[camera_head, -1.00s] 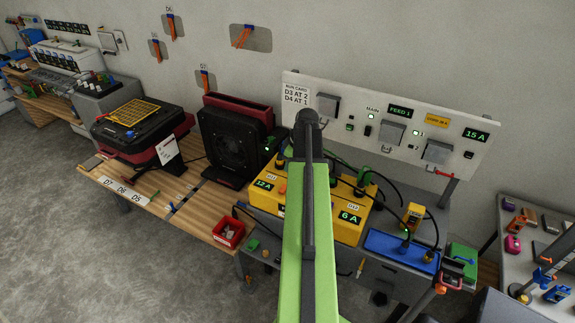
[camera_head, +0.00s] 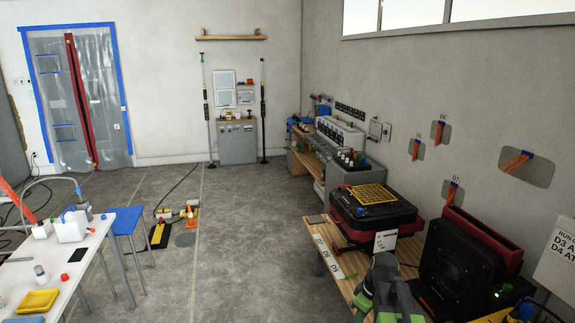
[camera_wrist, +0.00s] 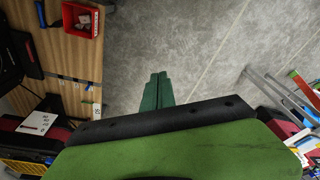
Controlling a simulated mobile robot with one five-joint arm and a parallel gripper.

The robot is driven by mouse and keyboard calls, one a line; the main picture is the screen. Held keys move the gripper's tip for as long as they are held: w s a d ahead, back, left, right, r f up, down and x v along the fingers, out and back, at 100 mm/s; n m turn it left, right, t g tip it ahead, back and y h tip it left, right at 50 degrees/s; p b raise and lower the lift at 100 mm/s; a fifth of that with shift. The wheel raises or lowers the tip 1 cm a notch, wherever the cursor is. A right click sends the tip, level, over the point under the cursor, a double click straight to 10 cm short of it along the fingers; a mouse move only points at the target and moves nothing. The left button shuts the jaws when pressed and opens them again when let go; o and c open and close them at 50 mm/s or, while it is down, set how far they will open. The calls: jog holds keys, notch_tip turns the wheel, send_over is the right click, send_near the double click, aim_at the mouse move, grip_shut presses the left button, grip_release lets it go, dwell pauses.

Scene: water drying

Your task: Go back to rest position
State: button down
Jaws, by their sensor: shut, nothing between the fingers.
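In the wrist view my gripper (camera_wrist: 156,92) shows as two green fingers pressed together, with nothing between them. It hangs over bare grey floor, just right of the wooden bench's edge. In the head view part of my green and grey arm shows at the bottom, in front of the wooden bench (camera_head: 318,226); the fingertips cannot be made out there.
The bench bears a black and red case (camera_head: 374,212) and a black fan unit (camera_head: 462,262). A red bin (camera_wrist: 80,18) shows in the wrist view. A white table (camera_head: 58,262) and blue stool (camera_head: 124,221) stand left. The floor (camera_head: 225,250) between is clear.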

jog(key=s+a+f+m+g+h+b, duration=0.1)
jog(key=s+a+f+m, duration=0.1)
jog(key=s+a+m, duration=0.5)
jog(key=shift+s+a+f+m+g, duration=0.2)
jog(key=shift+s+a+m+g, duration=0.3)
jog(key=shift+a, duration=0.75)
jog(key=shift+w, duration=0.15)
